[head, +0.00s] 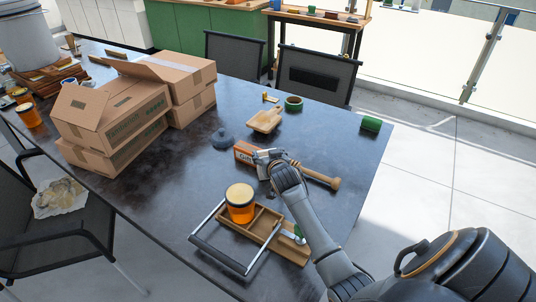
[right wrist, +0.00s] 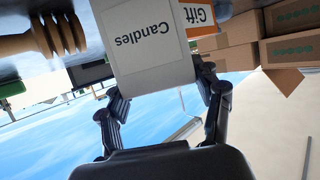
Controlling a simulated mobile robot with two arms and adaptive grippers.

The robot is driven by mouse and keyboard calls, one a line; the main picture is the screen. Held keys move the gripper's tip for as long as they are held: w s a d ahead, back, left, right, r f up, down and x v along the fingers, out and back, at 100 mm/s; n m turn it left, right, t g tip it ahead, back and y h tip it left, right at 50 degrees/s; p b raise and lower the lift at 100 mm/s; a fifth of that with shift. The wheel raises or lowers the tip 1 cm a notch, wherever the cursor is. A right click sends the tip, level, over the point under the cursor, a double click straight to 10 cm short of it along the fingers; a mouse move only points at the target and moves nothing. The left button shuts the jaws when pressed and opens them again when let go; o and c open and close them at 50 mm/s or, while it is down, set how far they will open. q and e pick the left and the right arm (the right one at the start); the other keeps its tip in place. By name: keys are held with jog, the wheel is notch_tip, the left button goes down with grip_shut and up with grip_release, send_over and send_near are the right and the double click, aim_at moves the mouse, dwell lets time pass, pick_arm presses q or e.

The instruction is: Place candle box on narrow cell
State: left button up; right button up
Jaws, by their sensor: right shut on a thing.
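The candle box (right wrist: 145,45) is a white box with "Candles" on it, upside down in the right wrist view. My right gripper (right wrist: 160,100) is shut on it, a finger at each side. In the head view my right gripper (head: 268,160) is over the table behind the wooden tray, beside an orange "Gift" surface (head: 244,153). That surface also shows behind the white box in the right wrist view (right wrist: 198,15); whether it is a separate box I cannot tell. The wooden tray (head: 288,250) has cells and a metal handle. An orange jar (head: 240,204) stands in it. My left gripper is not in view.
A wooden honey dipper (head: 322,178) lies right of the gripper. A grey lid-like piece (head: 223,139), a wooden scoop (head: 265,120) and a green block (head: 371,124) lie farther back. Cardboard boxes (head: 110,115) fill the left. The table's front middle is clear.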

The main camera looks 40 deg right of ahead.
jog(key=shift+f, duration=0.1)
jog(key=o, duration=1.2)
